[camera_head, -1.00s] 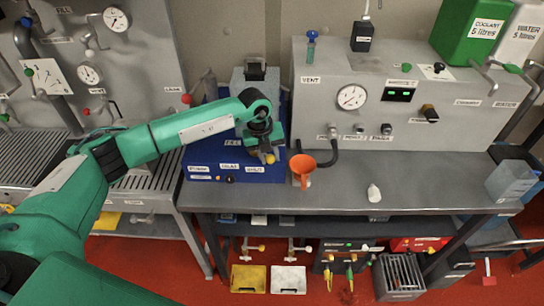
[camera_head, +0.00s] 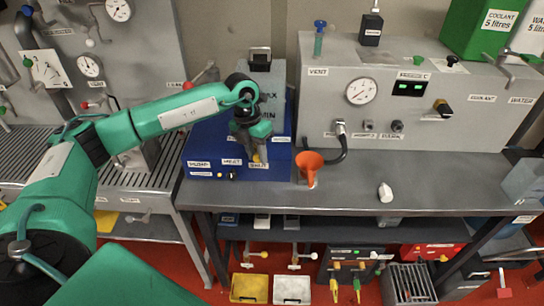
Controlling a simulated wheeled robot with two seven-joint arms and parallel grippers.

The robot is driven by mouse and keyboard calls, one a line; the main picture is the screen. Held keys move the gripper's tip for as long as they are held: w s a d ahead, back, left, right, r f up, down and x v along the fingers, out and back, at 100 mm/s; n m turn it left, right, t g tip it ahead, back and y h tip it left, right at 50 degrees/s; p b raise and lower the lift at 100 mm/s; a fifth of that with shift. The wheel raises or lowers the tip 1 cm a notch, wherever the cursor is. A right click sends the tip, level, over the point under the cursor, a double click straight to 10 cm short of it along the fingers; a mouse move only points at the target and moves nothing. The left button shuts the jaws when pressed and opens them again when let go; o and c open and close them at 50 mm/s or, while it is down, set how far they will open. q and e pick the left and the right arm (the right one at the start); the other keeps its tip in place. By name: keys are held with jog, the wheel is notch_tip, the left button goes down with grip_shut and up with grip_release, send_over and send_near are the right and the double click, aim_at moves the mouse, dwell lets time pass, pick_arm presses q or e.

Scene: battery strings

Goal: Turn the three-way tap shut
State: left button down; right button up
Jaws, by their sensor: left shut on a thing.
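My left gripper (camera_head: 257,150) is at the front upper edge of the blue box (camera_head: 212,150), pointing down. It is shut on a small yellow part (camera_head: 256,158), which looks like the handle of the three-way tap. The fingers and wrist cover most of this part, so its exact angle and the tap body are hard to make out. White labels run along the box front just below and beside it. My right gripper is not in view.
A white cap-like piece (camera_head: 385,192) lies on the grey bench (camera_head: 440,188). A grey panel unit (camera_head: 465,110) stands behind. The bench front is mostly clear.

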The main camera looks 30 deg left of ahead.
pick_arm(q)
jog(key=shift+a+r, duration=0.1)
jog(key=shift+a, duration=0.1)
dwell(0.4)
jog(key=c, duration=1.1)
grip_release()
notch_tip(320, 180, up, 14)
jog(key=a+b, duration=0.2)
jog(key=b, duration=0.1)
jog(key=shift+w+a+f, duration=0.15)
jog(key=shift+a+f, duration=0.1)
jog(key=shift+a, duration=0.05)
